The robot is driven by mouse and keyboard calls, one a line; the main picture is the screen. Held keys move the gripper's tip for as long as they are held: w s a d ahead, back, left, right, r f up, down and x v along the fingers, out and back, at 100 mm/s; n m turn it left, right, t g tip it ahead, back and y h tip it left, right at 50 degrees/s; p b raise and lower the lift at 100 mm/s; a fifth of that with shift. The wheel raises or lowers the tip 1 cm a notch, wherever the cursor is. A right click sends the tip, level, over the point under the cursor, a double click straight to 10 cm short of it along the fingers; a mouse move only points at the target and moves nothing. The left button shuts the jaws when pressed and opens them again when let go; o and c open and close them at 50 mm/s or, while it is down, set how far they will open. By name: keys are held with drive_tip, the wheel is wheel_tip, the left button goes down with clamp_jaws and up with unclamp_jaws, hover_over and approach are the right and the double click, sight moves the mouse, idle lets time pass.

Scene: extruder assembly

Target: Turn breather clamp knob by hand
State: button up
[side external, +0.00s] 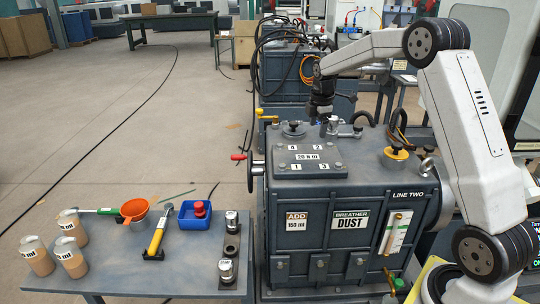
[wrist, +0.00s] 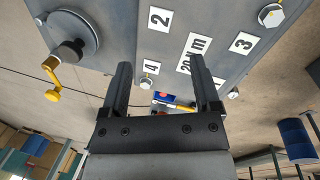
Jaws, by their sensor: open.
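A round grey cap (wrist: 62,28) with a dark knob (wrist: 72,50) and a yellow crank-like handle (wrist: 52,80) is at the upper left of the wrist view. The yellow handle shows in the side external view (side external: 266,115) at the back left of the grey machine (side external: 300,215). I cannot tell for sure which part is the breather clamp knob. My gripper (side external: 321,112) points down above the back of the machine top. In the wrist view my gripper (wrist: 160,62) is open and empty, its fingers apart and left of them the cap, untouched.
A bolted cover plate (side external: 308,158) with numbered labels lies on the machine top. A yellow-collared cap (side external: 396,152) stands to its right. A red-ended handle (side external: 239,157) sticks out at left. A side bench (side external: 180,280) holds bottles, an orange funnel (side external: 134,208) and a blue tray (side external: 193,222).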

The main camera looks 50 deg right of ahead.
drive_tip(key=d+r+n, duration=0.1)
drive_tip(key=d+n, duration=0.2)
drive_tip(key=d, duration=0.7)
drive_tip(key=n+g, duration=0.1)
drive_tip(key=n, duration=0.4)
approach(358, 126)
drive_tip(key=shift+w+d+f, duration=0.1)
drive_tip(key=shift+f, duration=0.2)
drive_tip(key=shift+f, duration=0.2)
drive_tip(key=shift+w+d+f, duration=0.1)
drive_tip(key=shift+d+f, duration=0.1)
drive_tip(key=shift+f, duration=1.05)
drive_tip(key=shift+d+f, duration=0.15)
drive_tip(key=shift+f, duration=1.05)
drive_tip(key=shift+w+d+f, duration=0.1)
drive_tip(key=shift+d+f, duration=0.1)
drive_tip(key=shift+f, duration=1.05)
drive_tip(key=shift+f, duration=0.1)
drive_tip(key=c, duration=1)
